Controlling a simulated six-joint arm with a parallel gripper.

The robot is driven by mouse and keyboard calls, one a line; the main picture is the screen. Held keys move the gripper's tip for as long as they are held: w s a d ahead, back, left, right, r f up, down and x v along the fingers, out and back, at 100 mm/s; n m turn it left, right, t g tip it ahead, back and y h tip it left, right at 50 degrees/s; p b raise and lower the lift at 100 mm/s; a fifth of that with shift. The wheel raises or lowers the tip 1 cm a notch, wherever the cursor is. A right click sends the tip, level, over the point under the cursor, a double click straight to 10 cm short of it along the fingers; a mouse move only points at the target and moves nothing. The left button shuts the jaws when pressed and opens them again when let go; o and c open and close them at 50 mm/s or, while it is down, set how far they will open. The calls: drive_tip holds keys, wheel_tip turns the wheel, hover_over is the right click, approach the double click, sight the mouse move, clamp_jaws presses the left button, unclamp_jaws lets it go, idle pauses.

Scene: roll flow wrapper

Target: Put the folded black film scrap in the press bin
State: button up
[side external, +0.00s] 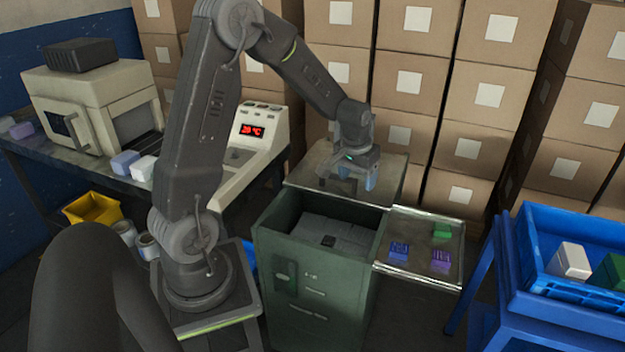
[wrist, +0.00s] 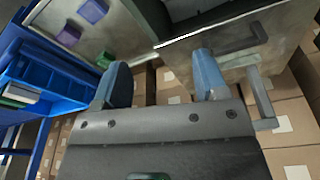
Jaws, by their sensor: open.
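The green press bin (side external: 315,281) stands open in the middle of the side external view, with grey packed material (side external: 345,233) inside. My gripper (side external: 353,180) is above the metal lid at the back of the bin, apart from the black piece. In the wrist view my gripper (wrist: 163,78) has its two blue-tipped fingers spread, with nothing between them.
A metal side tray (side external: 415,266) right of the bin holds blue, purple and green pieces. A blue crate (side external: 560,283) stands right, a machine (side external: 250,140) left, and stacked boxes (side external: 400,83) behind.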

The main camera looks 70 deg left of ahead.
drive_tip(key=s+d+r+m+t, duration=0.1)
drive_tip(key=s+d+r, duration=0.3)
drive_tip(key=d+r, duration=0.2)
drive_tip(key=s+d+r+m+t, duration=0.1)
drive_tip(key=s+d+r+m, duration=0.1)
drive_tip(key=s+d+r, duration=0.3)
drive_tip(key=s+d+r+m+t, duration=0.1)
drive_tip(key=s+d+r, duration=0.1)
drive_tip(key=s, duration=0.3)
drive_tip(key=s+d+r+m, duration=0.1)
drive_tip(key=s+d+r, duration=0.1)
drive_tip(key=s+d, duration=0.3)
drive_tip(key=shift+s+r+m+t+h, duration=0.15)
drive_tip(key=shift+r+m+t+h, duration=0.15)
drive_tip(key=shift+r+t+h, duration=0.1)
